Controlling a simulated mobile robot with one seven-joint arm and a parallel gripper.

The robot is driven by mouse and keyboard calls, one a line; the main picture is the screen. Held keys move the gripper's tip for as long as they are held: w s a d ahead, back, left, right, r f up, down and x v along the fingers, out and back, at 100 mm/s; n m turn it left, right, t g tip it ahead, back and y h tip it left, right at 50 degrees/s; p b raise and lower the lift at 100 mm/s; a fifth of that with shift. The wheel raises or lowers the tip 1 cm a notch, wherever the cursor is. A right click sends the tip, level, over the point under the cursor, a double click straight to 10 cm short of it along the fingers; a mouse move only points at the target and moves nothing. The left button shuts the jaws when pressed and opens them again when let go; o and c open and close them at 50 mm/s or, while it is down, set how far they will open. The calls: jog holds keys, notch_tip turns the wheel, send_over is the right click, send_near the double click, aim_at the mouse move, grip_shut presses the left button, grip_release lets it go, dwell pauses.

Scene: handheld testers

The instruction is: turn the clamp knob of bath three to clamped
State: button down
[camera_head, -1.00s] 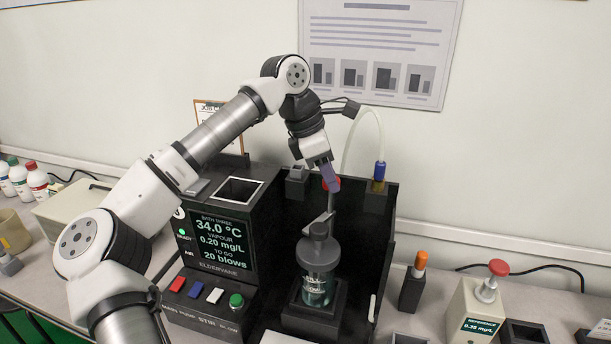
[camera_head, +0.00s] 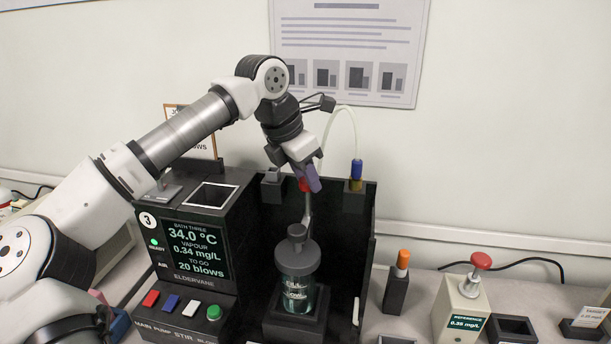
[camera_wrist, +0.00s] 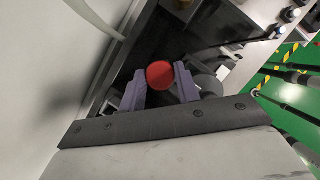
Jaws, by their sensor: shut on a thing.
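Bath three (camera_head: 230,190) is a dark unit with a lit screen reading 34.0 °C, 0.34 mg/L and 20 blows. A red knob (camera_head: 304,186), which looks like the clamp knob, is at the top of its open bay. In the wrist view the knob (camera_wrist: 160,74) lies between my two purple fingers. My gripper (camera_head: 308,182) reaches down from above and is shut on it. A glass vessel (camera_head: 297,292) with a grey cap stands upright below. The fingers partly hide the knob in the head view, and no clamp marking is readable.
A pale tube (camera_head: 340,112) arches behind my gripper to a blue fitting (camera_head: 357,169). An orange-topped holder (camera_head: 397,283) and a red-topped reference unit (camera_head: 461,305) stand to the right. The bay's dark side wall (camera_head: 368,235) is close on the right.

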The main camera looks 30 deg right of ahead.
jog(key=c, duration=1)
grip_release()
jog(key=v, duration=1.4)
jog(key=shift+d+b, duration=0.1)
jog(key=shift+b, duration=0.3)
